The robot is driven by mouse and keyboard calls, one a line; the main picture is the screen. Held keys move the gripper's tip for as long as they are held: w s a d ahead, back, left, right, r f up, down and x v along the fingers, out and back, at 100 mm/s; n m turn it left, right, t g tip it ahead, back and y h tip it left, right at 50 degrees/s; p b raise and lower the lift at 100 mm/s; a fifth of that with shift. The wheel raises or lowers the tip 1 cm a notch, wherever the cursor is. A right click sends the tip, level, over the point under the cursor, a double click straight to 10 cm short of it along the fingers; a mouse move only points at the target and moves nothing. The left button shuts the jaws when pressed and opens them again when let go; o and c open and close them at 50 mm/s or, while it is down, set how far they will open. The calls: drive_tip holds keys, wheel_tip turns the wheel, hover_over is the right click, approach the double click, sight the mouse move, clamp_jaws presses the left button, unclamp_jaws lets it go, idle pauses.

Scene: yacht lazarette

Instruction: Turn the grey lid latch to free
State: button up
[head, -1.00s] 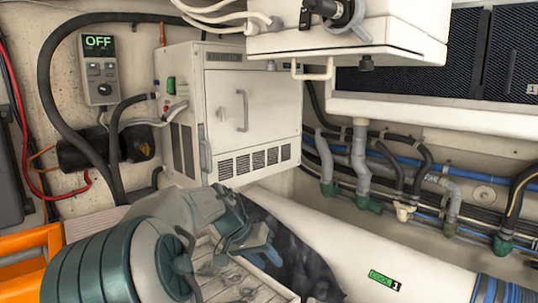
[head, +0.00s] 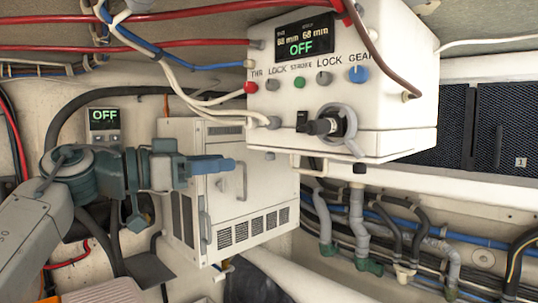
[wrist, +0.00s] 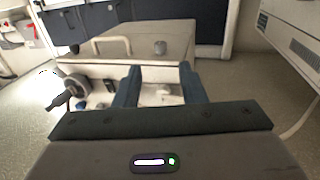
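The lid (head: 385,150) is the pale underside panel of the overhead control box, with a white bar handle (head: 310,165). The wrist view shows the fingers apart with nothing held; my gripper (wrist: 158,72) is clear of the latch.
The control box (head: 345,90) carries knobs, an OFF display and a black plug in a grey ring (head: 344,124). A white vented cabinet (head: 245,215) stands behind my gripper. Cables run overhead, and pipes (head: 360,215) line the wall at right.

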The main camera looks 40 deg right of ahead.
sight(270, 159)
drive_tip(key=d+p, duration=0.1)
drive_tip(key=d, duration=0.2)
drive_tip(key=s+d+p, duration=0.1)
drive_tip(key=d, duration=0.3)
drive_tip(key=s+d, duration=0.1)
drive_tip(key=d, duration=0.3)
drive_tip(key=shift+p, duration=0.4)
clamp_jaws()
